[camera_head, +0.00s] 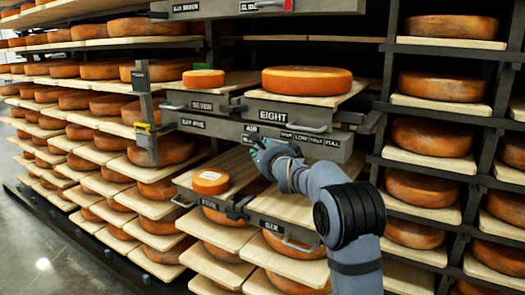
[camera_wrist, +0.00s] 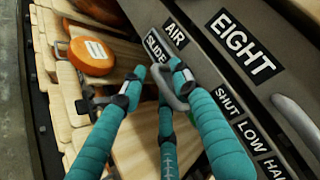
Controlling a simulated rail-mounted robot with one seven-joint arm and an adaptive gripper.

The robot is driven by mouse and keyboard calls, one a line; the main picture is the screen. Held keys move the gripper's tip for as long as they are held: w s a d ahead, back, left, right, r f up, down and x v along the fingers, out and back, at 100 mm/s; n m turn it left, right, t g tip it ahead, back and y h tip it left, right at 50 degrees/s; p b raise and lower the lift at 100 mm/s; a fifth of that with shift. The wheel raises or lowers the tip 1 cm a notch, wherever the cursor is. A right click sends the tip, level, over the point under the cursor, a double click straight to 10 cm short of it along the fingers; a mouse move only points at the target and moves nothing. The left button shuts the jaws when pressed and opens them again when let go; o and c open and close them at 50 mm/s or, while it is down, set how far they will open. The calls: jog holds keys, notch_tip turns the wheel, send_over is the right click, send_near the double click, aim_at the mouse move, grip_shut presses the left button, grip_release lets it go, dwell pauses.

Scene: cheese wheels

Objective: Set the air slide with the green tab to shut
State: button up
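The air slide's dark panel (camera_head: 325,151) runs below the shelf marked EIGHT, with labels for its positions along it. In the wrist view the panel (camera_wrist: 188,27) shows AIR, SLIDE, SHUT, LOW and part of a further label. My gripper (camera_head: 257,148) is at the left part of this panel.
A slide with a red tab (camera_head: 288,5) is above. A yellow tab (camera_head: 143,128) shows on a post at the left. A small orange cheese (camera_head: 210,181) lies on the board below; a large wheel (camera_head: 307,81) sits on shelf EIGHT. Drawer handles stick out nearby.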

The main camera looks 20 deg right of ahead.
jog(key=shift+o, duration=0.3)
jog(key=shift+d+f, duration=0.1)
jog(key=s+r, duration=0.1)
jog(key=s, duration=1.1)
jog(key=shift+a+r, duration=0.35)
jog(key=shift+a, duration=0.1)
jog(key=shift+w, duration=0.1)
jog(key=w, duration=0.4)
jog(key=w+f, duration=0.1)
jog(key=w, duration=0.3)
jog(key=w+d, duration=0.1)
jog(key=w, duration=0.3)
jog(key=shift+f, duration=0.35)
jog(key=shift+s, duration=0.3)
jog(key=shift+s+d, duration=0.3)
jog(key=shift+d, duration=0.15)
jog(key=shift+a, duration=0.1)
